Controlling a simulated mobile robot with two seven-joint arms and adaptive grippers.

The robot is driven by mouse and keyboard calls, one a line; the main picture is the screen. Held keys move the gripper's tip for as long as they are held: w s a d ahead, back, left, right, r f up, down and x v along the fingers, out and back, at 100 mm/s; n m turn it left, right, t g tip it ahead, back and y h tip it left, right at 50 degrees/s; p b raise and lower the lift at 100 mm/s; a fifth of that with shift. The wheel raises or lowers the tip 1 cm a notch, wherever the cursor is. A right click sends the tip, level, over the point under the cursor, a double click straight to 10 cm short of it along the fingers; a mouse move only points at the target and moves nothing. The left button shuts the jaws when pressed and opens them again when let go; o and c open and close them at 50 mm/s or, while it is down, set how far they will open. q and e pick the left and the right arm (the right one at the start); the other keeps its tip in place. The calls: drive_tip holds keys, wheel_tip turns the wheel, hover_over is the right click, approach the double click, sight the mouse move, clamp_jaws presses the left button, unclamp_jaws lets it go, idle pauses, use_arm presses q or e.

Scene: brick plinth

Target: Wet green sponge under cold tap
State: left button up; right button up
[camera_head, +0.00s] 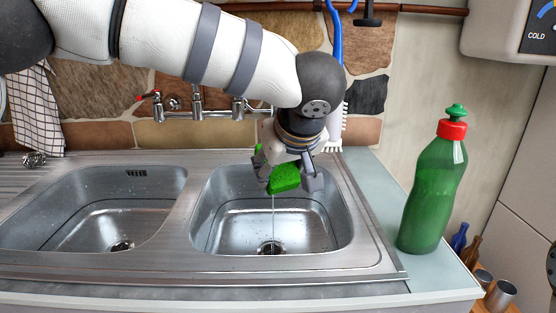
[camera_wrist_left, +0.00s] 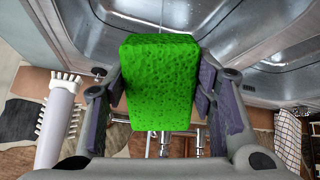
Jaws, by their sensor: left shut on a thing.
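The bright green sponge (camera_head: 285,178) is held between the fingers of my left gripper (camera_head: 288,183), above the right sink basin (camera_head: 335,230). The sponge also shows large in the left wrist view (camera_wrist_left: 160,80), with a finger of the left gripper (camera_wrist_left: 160,90) on each side. A thin stream of water (camera_head: 273,220) falls below the sponge towards the drain (camera_head: 269,247). The wall tap (camera_head: 197,105) has a red-marked handle on its left. My arm and gripper hide its right end, so the cold handle and the outlet above the sponge cannot be made out.
The left basin (camera_head: 100,205) is empty. A green bottle with a red cap (camera_head: 432,190) stands on the counter right of the sink. A white brush (camera_head: 336,130) hangs behind my gripper. A checked towel (camera_head: 36,110) hangs at the left.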

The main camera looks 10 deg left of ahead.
sight(277, 185)
use_arm(q)
drive_tip(key=s, duration=0.2)
drive_tip(key=shift+s+d, duration=0.15)
drive_tip(key=shift+s, duration=0.25)
drive_tip(key=shift+s+d, duration=0.2)
drive_tip(key=shift+s, duration=1.2)
drive_tip(key=s+r, duration=0.4)
drive_tip(key=s, duration=0.1)
drive_tip(key=shift+d, duration=0.3)
